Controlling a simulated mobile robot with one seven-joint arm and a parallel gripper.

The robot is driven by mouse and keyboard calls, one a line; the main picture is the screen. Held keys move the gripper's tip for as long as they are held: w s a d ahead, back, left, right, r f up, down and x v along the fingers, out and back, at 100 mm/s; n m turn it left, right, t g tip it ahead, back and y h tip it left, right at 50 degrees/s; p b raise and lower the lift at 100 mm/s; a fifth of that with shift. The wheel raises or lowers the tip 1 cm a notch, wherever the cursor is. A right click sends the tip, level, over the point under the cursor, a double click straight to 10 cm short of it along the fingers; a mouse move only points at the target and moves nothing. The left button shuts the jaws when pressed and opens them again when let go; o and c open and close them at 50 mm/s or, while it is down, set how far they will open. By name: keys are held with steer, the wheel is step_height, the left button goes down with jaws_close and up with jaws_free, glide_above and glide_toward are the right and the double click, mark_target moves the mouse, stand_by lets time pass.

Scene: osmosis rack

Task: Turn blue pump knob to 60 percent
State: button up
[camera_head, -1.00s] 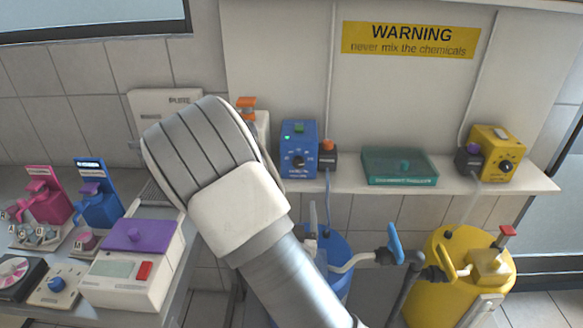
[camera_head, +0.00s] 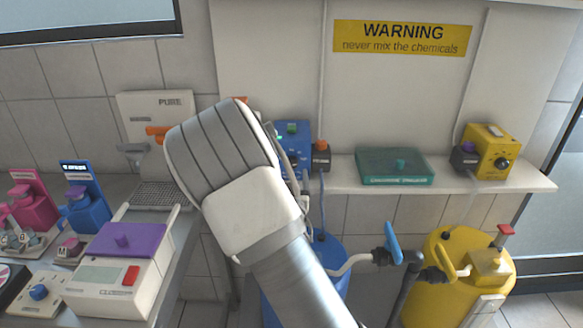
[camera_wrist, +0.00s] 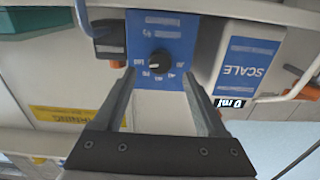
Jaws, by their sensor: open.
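The blue pump (camera_head: 295,135) stands on the wall shelf in the head view, partly hidden behind my arm. A green light shows on its upper front. In the wrist view the blue pump (camera_wrist: 163,36) appears upside down, with its round black knob (camera_wrist: 160,61) facing me and a white pointer mark on it. My gripper (camera_wrist: 160,78) is open, its two fingers on either side of the knob in the picture. Nothing is between the fingers; whether the tips touch the pump face I cannot tell. In the head view my arm hides the gripper.
A white scale (camera_wrist: 243,62) stands beside the pump. A teal box (camera_head: 395,166) and a yellow pump (camera_head: 490,150) are farther along the shelf (camera_head: 450,184). Blue and yellow barrels (camera_head: 455,260) stand below. A purple-topped device (camera_head: 120,270) is on the left bench.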

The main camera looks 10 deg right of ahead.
mark_target(291, 165)
steer(key=shift+w+d, duration=0.25)
steer(key=shift+w, duration=0.8)
steer(key=shift+w+d, duration=0.2)
steer(key=shift+w, duration=0.8)
jaws_close()
